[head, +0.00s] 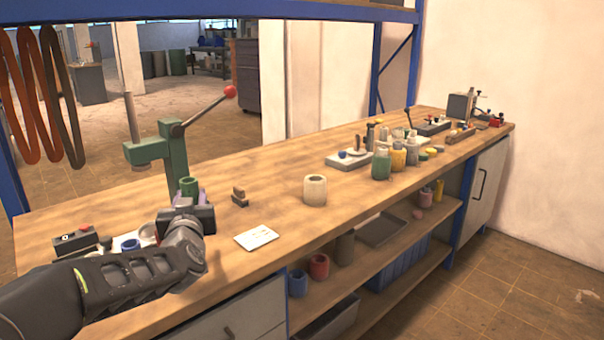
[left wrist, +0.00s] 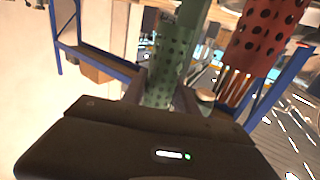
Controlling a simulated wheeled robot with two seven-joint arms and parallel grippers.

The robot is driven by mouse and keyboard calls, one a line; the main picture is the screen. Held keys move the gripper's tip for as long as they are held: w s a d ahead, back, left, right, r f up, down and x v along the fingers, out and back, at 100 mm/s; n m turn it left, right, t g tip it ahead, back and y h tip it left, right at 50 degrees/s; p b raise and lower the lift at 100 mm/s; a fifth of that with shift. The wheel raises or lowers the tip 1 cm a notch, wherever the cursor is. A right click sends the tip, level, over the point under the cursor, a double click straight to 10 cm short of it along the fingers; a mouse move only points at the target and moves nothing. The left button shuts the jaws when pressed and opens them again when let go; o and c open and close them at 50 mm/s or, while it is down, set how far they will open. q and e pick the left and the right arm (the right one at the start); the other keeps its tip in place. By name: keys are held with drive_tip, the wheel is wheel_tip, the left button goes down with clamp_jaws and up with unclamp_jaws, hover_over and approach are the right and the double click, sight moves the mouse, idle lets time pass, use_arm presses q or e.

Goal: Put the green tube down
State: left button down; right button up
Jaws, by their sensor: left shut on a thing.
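The green tube (head: 188,186) stands upright in my left gripper (head: 187,198), just in front of the green lever press, over the left part of the workbench (head: 290,226). In the left wrist view the green tube (left wrist: 160,78) has rows of dark holes, and the fingers of my left gripper (left wrist: 160,100) close on it from both sides. My gripper body hides the tube's lower end, so I cannot tell whether it touches the bench. My right gripper is in neither view.
The green lever press (head: 172,150) is close behind the gripper. A white card (head: 256,237), a small brown block (head: 240,196) and a cream pot (head: 315,190) are to the right, with bare wood between them. Several pots and tools crowd the far right. A red perforated tube (left wrist: 268,38) shows in the left wrist view.

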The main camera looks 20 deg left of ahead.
sight(195, 181)
use_arm(q)
drive_tip(key=r+p, duration=0.1)
drive_tip(key=r, duration=0.2)
drive_tip(key=d+r+p, duration=0.1)
drive_tip(key=r+p, duration=0.3)
drive_tip(key=r, duration=0.1)
drive_tip(key=shift+d+r, duration=0.3)
drive_tip(key=shift+d, duration=0.1)
drive_tip(key=w+d+f+m+t+h+p, duration=0.1)
drive_tip(key=d+f+h, duration=0.4)
drive_tip(key=d+f, duration=0.6)
drive_tip(key=w+d+f+m+t+h+p, duration=0.1)
drive_tip(key=d+f+m+h+p, duration=0.3)
drive_tip(key=d+f, duration=0.7)
drive_tip(key=d+m+t, duration=0.1)
drive_tip(key=d, duration=0.4)
drive_tip(key=shift+w+d+f+m+h, duration=0.2)
drive_tip(key=shift+f+m+h, duration=0.1)
drive_tip(key=shift+f+h, duration=0.1)
